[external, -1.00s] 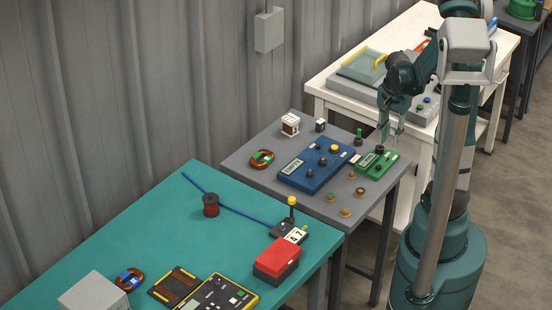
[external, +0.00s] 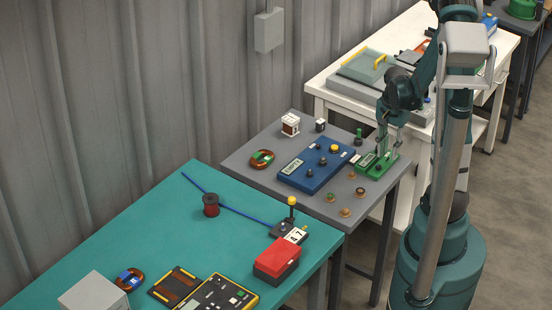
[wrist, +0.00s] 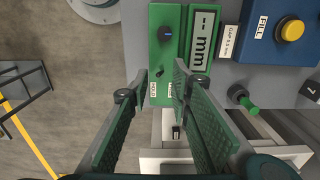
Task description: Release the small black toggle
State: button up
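The green box (external: 368,171) stands on the right part of the grey table. In the wrist view the green box (wrist: 166,18) shows a display reading "mm", a small blue mark and a "HOLD" label near my fingertips. A small dark spot (wrist: 160,73) shows between my fingertips; it may be the small black toggle, but it is too small to be sure. My gripper (wrist: 160,84) is open, its two fingers apart over the labelled end of the green box. It also shows in the external view (external: 389,150), low over the box. Whether a finger touches anything cannot be told.
A blue panel (external: 302,182) with black knobs and a yellow button (wrist: 291,30) is beside the green box. A green peg (external: 358,137) stands close by. Several brown round pieces (external: 345,212) lie at the front. The white bench (external: 330,84) stands behind.

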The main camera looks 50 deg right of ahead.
jog(key=shift+f, duration=1.15)
jog(key=shift+c, duration=0.6)
grip_shut()
jog(key=c, duration=0.5)
grip_release()
jog(key=o, duration=0.6)
jog(key=shift+r, duration=0.2)
jog(key=shift+r, duration=5.85)
